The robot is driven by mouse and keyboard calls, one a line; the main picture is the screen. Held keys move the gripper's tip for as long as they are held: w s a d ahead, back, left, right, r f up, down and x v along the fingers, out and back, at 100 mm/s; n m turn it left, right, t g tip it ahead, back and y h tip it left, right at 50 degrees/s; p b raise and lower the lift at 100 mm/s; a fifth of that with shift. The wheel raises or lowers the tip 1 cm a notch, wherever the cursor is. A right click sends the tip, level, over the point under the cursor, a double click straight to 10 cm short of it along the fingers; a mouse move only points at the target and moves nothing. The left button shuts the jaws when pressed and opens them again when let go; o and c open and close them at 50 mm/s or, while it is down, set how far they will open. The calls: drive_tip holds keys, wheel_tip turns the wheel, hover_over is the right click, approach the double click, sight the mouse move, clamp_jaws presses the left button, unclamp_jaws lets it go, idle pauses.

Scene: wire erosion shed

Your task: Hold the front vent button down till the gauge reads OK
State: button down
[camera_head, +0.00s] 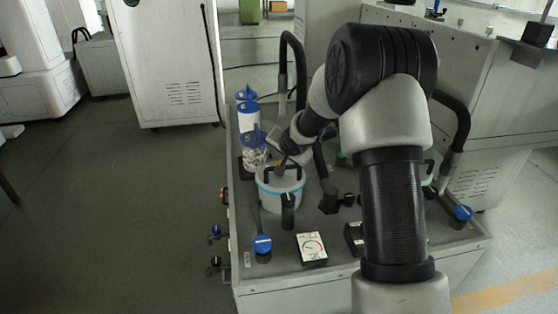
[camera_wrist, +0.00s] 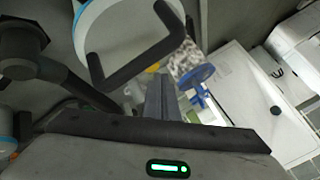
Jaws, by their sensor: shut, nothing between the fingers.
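A white gauge (camera_head: 312,248) with a dial and a mark that looks like OK stands at the front of the bench top; I cannot read where its needle points. My gripper (camera_head: 284,158) is over the white pot with a blue band (camera_head: 279,186), beside its dark handle. In the wrist view my gripper (camera_wrist: 161,92) is shut and empty, and the pot (camera_wrist: 112,35) with its black handle (camera_wrist: 130,68) is at the upper left. A small yellow part (camera_wrist: 153,68) shows just beyond the fingertips, partly hidden. I cannot clearly pick out the front vent button.
A clear jar of pale pieces (camera_head: 254,152) and a blue-topped container (camera_head: 247,115) stand behind the pot. Blue-handled valves stand at front left (camera_head: 262,244) and right (camera_head: 463,213). A black hose (camera_head: 294,65) arches behind. The floor at left is clear.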

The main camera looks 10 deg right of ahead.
drive_tip(key=shift+r, duration=0.35)
wheel_tip(320, 180, up, 5)
drive_tip(key=p, duration=0.4)
drive_tip(key=shift+p, duration=0.35)
